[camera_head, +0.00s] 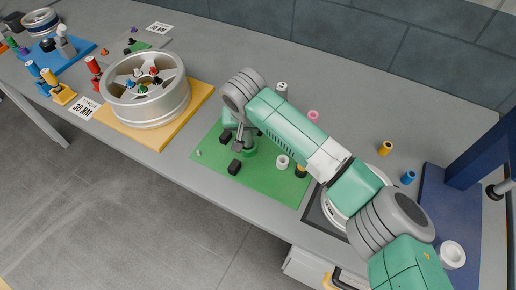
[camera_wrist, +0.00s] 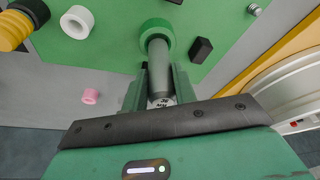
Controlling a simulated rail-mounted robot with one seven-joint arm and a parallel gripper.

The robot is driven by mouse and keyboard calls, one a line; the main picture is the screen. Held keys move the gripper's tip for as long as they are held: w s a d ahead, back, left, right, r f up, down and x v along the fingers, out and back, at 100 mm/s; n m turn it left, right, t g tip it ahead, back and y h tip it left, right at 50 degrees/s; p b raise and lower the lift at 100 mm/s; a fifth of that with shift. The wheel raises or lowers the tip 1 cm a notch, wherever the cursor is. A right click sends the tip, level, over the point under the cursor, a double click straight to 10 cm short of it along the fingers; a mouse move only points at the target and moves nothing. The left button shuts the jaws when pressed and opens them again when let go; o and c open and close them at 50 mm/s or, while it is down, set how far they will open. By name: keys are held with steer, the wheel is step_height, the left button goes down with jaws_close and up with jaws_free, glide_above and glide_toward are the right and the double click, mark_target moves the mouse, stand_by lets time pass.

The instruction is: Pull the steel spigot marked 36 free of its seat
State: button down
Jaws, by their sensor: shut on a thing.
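The steel spigot (camera_wrist: 158,75) is a grey cylinder in the wrist view. Its near end carries a small white label that seems to read 36. Its far end meets a green ring-shaped seat (camera_wrist: 155,30) on the green mat (camera_wrist: 115,50). Whether its far end is still inside the seat I cannot tell. My gripper (camera_wrist: 160,88) is shut on the spigot, one finger on each side. In the head view my gripper (camera_head: 240,135) is above the green mat, next to the green seat (camera_head: 249,150), and mostly hides the spigot.
Black blocks (camera_head: 234,167), a white ring (camera_head: 282,161) and a yellow-and-black piece (camera_head: 301,171) are near the seat. A wheel (camera_head: 148,108) on a yellow board is to the left. A pink ring (camera_head: 313,116) lies behind my arm. Bare grey table lies behind the mat.

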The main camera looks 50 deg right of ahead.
steer(key=shift+r+p, duration=2.35)
steer(key=shift+p, duration=0.2)
steer(key=shift+f, duration=0.1)
